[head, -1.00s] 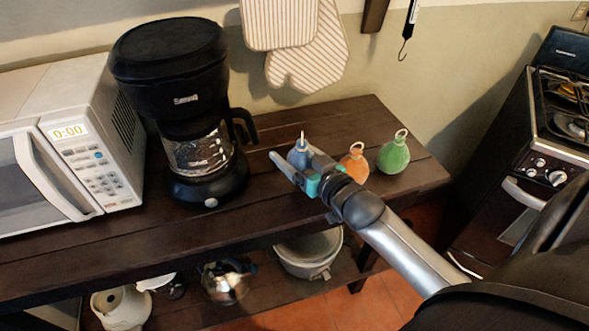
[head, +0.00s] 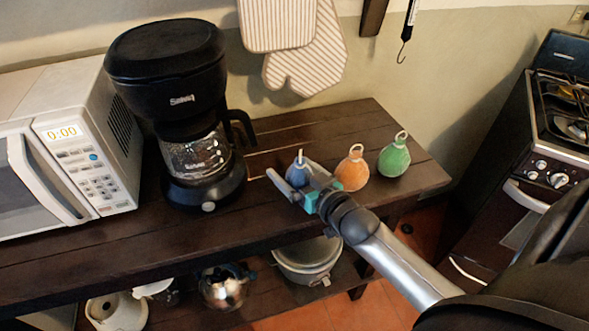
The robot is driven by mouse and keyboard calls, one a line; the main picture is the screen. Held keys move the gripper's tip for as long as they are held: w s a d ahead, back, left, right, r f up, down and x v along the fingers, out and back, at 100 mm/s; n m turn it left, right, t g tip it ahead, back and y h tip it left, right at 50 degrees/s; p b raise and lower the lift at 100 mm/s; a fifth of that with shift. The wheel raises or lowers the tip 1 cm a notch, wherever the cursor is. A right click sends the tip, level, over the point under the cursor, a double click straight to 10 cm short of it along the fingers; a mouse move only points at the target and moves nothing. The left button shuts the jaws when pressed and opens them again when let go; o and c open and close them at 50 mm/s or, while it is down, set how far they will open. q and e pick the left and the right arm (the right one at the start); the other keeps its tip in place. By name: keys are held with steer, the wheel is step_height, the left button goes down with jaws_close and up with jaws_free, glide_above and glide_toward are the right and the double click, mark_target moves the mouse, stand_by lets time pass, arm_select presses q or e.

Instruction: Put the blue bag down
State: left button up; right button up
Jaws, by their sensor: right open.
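The blue bag (head: 298,171) stands upright on the wooden shelf top (head: 262,222), partly hidden by my right gripper. My right gripper (head: 290,176) is open, with its fingers spread around or just in front of the blue bag; whether they touch it I cannot tell. An orange bag (head: 353,172) stands right of the gripper, and a green bag (head: 394,158) stands further right. My left gripper is not in view.
A black coffee maker (head: 172,60) stands left of the blue bag, and a white microwave (head: 110,150) is further left. A pot (head: 308,262) and a kettle (head: 226,288) sit on the lower shelf. A stove (head: 530,160) is at the right.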

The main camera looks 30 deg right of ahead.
steer(key=shift+r, duration=0.2)
steer(key=s, duration=0.3)
steer(key=s+r+p, duration=0.1)
steer(key=s, duration=0.2)
steer(key=s+p, duration=0.1)
steer(key=s, duration=0.3)
steer(key=shift+d+r, duration=0.2)
steer(key=shift+r, duration=0.05)
steer(key=shift+s+r, duration=0.2)
steer(key=shift+s, duration=0.7)
